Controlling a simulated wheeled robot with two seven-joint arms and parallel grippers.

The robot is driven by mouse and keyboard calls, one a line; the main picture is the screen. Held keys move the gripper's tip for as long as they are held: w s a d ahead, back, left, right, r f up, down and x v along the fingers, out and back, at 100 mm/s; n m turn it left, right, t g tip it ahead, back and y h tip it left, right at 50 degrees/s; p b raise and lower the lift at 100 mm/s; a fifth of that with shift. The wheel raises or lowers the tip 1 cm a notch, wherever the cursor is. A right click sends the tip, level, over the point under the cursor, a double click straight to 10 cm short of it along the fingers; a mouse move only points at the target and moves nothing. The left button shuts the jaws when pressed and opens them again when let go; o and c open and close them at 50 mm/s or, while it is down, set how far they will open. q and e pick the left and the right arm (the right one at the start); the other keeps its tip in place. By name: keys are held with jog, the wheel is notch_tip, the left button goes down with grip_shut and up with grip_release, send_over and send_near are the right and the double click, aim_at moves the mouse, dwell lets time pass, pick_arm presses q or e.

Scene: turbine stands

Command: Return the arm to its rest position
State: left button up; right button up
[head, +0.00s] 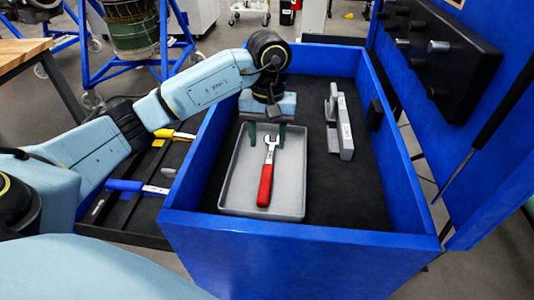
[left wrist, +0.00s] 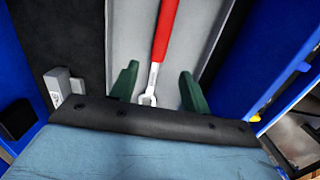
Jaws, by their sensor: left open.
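My left arm reaches in from the left over the blue cart. My left gripper (head: 266,134) is open, with its two green fingers spread above the far end of the grey tray (head: 236,190). A wrench with a red handle (head: 265,185) lies in the tray, its metal open end towards the gripper. In the left wrist view the wrench's metal end (left wrist: 151,92) shows between the green fingers (left wrist: 159,88), apart from both. My right gripper is not in view.
The blue cart (head: 300,250) has raised walls around the tray. A grey metal tool (head: 340,125) lies on its black floor at right. A lower drawer (head: 130,218) holds yellow- and blue-handled tools at left. A blue panel with a black holder (head: 440,60) stands at right.

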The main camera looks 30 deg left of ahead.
pick_arm(q)
jog(key=shift+r, duration=0.85)
jog(key=shift+r, duration=0.1)
